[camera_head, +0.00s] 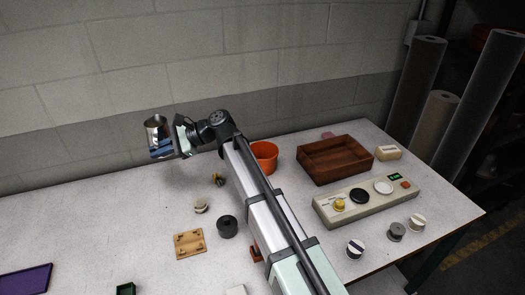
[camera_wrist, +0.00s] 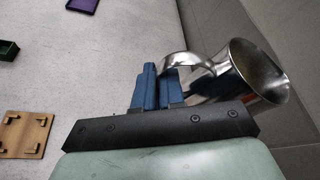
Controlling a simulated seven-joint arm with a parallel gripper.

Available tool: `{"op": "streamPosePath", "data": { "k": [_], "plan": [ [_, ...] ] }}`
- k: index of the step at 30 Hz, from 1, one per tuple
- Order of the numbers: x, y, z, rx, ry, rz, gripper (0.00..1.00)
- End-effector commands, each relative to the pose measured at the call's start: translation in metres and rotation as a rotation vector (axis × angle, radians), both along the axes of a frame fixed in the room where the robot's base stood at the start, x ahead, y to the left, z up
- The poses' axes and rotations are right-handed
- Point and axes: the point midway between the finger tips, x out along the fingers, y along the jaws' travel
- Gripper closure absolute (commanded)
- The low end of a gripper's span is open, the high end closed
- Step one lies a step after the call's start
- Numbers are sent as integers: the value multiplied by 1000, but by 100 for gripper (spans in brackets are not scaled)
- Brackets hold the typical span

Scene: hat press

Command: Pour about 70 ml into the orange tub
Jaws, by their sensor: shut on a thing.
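A shiny metal jug (camera_head: 157,134) is held up off the table at the back left, close to the wall. In the wrist view the jug (camera_wrist: 240,75) shows its round mouth and its curved handle. My gripper (camera_head: 170,149) is shut on the jug's handle; its blue fingers (camera_wrist: 157,88) sit at the handle in the wrist view. The jug looks roughly upright in the head view. Its contents cannot be seen. The orange tub (camera_head: 265,154) stands on the table to the right of the jug, partly hidden behind my arm. Its inside is mostly out of sight.
A wooden tray (camera_head: 334,160) and a control panel (camera_head: 367,202) with knobs lie right of the tub. A small wooden board (camera_head: 190,244), a dark grey cylinder (camera_head: 227,227) and a purple tray (camera_head: 24,283) lie in front. The wall (camera_head: 180,70) is close behind the jug.

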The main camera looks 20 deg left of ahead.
Motion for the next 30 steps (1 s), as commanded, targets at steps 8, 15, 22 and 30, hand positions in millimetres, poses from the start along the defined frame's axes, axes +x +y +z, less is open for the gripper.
{"op": "streamPosePath", "data": {
  "k": [8,15,22,30],
  "plan": [
    [12,-48,-1,-19,1,-162,100],
    [28,-106,-2,-31,5,-369,100],
    [40,-158,-1,-25,12,-550,100],
    [48,-194,0,-13,18,-678,100]
  ]
}}
